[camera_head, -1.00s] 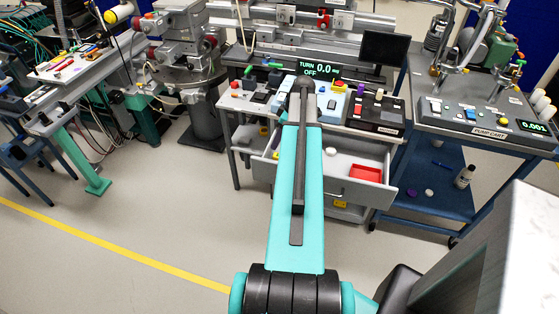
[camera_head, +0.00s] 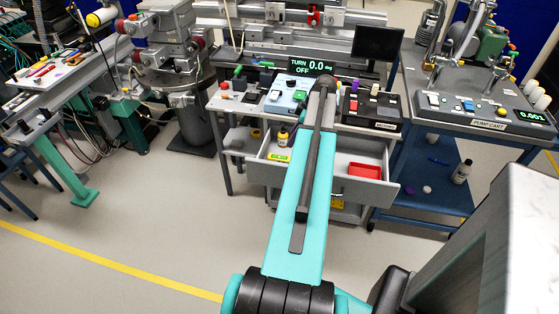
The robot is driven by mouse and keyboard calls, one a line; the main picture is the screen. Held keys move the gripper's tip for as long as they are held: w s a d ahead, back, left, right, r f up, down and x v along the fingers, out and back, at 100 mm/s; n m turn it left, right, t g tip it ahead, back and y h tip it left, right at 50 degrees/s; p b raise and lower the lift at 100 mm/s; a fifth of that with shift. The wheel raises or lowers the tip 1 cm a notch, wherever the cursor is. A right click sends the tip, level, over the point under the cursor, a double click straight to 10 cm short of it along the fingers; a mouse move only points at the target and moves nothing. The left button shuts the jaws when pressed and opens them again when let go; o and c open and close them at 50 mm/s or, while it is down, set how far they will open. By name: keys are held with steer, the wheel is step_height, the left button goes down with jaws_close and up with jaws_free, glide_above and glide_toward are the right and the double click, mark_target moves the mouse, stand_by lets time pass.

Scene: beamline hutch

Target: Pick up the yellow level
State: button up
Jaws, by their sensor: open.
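A small flat bright yellow-green thing (camera_head: 279,157) lies in the left part of an open drawer (camera_head: 381,190), left of my arm. It may be the yellow level, but it is too small to tell. A small bottle with a yellow label (camera_head: 283,138) stands just behind it. My teal arm reaches forward over the drawer and covers its middle. My gripper is not visible; the far end of the arm hides it or it is out of view.
A red tray (camera_head: 364,171) lies in the drawer's right part. Control boxes (camera_head: 371,113) crowd the bench top above. The pump cart (camera_head: 490,124) stands at right, a tool-covered bench (camera_head: 47,97) at left. Floor in front is clear, with a yellow line (camera_head: 110,263).

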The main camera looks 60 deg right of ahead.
steer(key=p, duration=0.1)
glide_above(280, 157)
steer(key=s, duration=0.2)
steer(key=shift+s+d+f, duration=0.1)
steer(key=shift+d+f, duration=0.1)
steer(key=shift+f, duration=1.7)
steer(key=shift+d+f, duration=0.2)
steer(key=shift+f, duration=1.65)
steer(key=shift+p+x, duration=0.9)
steer(key=shift+x, duration=1.55)
steer(key=shift+a+f, duration=0.1)
steer(key=shift+f, duration=0.05)
steer(key=shift+f+b, duration=0.25)
steer(key=shift+b, duration=0.15)
jaws_close()
